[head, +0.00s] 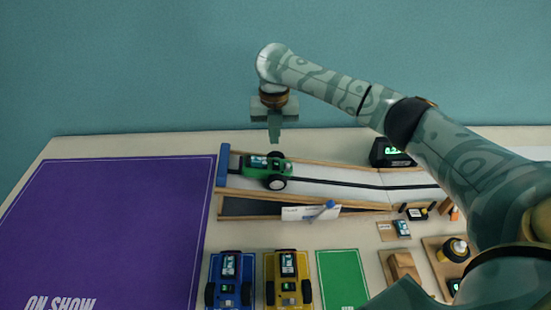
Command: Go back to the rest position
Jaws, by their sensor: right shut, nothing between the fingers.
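My right gripper (275,137) hangs from the right arm, fingers pointing down, shut and empty. It appears just above the green car (282,167) in the picture; whether it touches the car I cannot tell. The green car sits at the upper left end of the ramp track (330,182), beside a blue end block (223,165). My right arm comes in from the right and covers the right part of the table. My left gripper is not in view.
A purple mat (120,220) fills the table's left side. A blue car (230,280), a yellow car (288,280) and a green card (341,279) line the front. A black display (391,153) stands behind the track. Small parts lie at right.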

